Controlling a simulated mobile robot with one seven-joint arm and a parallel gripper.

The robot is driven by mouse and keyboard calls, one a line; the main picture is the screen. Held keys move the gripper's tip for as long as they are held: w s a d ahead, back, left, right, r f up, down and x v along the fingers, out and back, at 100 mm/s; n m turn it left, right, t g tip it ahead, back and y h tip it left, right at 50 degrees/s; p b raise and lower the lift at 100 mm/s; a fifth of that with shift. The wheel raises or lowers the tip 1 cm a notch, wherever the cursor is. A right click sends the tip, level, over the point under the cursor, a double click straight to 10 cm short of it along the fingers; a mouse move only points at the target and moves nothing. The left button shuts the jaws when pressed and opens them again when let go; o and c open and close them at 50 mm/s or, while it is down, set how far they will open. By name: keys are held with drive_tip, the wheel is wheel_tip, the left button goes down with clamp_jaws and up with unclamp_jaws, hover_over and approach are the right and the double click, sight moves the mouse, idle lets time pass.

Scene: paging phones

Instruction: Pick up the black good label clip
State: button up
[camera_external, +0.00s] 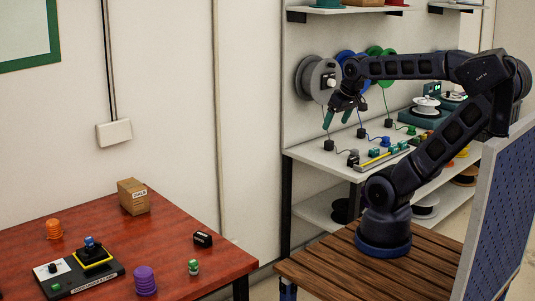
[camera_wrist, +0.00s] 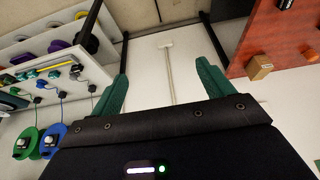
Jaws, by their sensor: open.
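A small black clip-like block with a white label (camera_external: 202,239) lies on the red table near its right back edge; its lettering is too small to read. My gripper (camera_external: 338,116) is high in front of the wall at the white bench, far to the right of the block and above it. Its two green fingers are spread with nothing between them, as the wrist view (camera_wrist: 163,72) also shows. In the wrist view, I cannot make out the labelled block for certain.
The red table (camera_external: 120,235) also bears a cardboard box (camera_external: 133,196), orange spools (camera_external: 54,228), a purple spool stack (camera_external: 145,280), a green-and-white piece (camera_external: 193,267) and a black board (camera_external: 82,277). The white bench (camera_external: 310,152) holds cabled plugs and spools. A blue panel (camera_external: 505,215) stands at right.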

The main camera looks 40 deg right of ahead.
drive_tip(key=shift+w+a, duration=0.1)
drive_tip(key=w+a+f+m+g+y, duration=0.1)
drive_tip(key=w+a+m+g, duration=0.25)
drive_tip(key=w+a, duration=0.7)
drive_tip(key=m+h, duration=0.5)
drive_tip(key=m, duration=0.7)
approach(202, 234)
drive_tip(key=shift+x, duration=5.15)
drive_tip(key=shift+s, duration=0.1)
drive_tip(key=shift+c, duration=0.4)
